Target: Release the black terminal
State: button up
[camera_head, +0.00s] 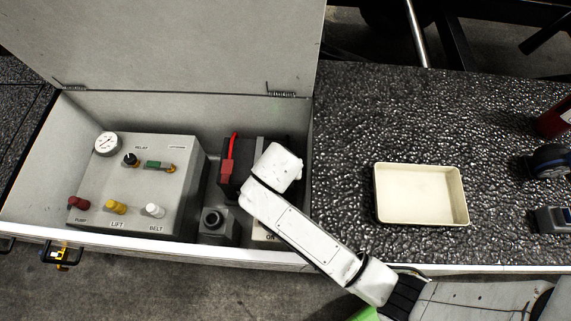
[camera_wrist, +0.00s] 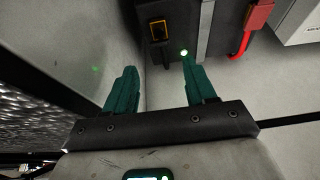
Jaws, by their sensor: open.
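My gripper (camera_wrist: 158,65) is open, its two green fingers apart with nothing visible between them. Just beyond the fingertips, in the wrist view, is a dark battery box (camera_wrist: 220,30). A small black part with an orange frame (camera_wrist: 158,30) is on its near end; I cannot tell for sure that this is the black terminal. A red terminal clamp (camera_wrist: 260,15) with a red cable sits farther right, apart from the fingers. In the head view the battery (camera_head: 232,183) and red clamp (camera_head: 226,172) show, but my arm hides the gripper and the battery's right part.
The open grey bin (camera_head: 40,180) has walls close around the gripper, and its lid (camera_head: 170,45) stands up behind. A control panel (camera_head: 185,185) is at the left. A cream tray (camera_head: 380,212) lies on the textured deck (camera_head: 345,130) at the right.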

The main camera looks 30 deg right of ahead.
jog(key=x, duration=0.9)
jog(key=shift+s, duration=0.1)
grip_shut()
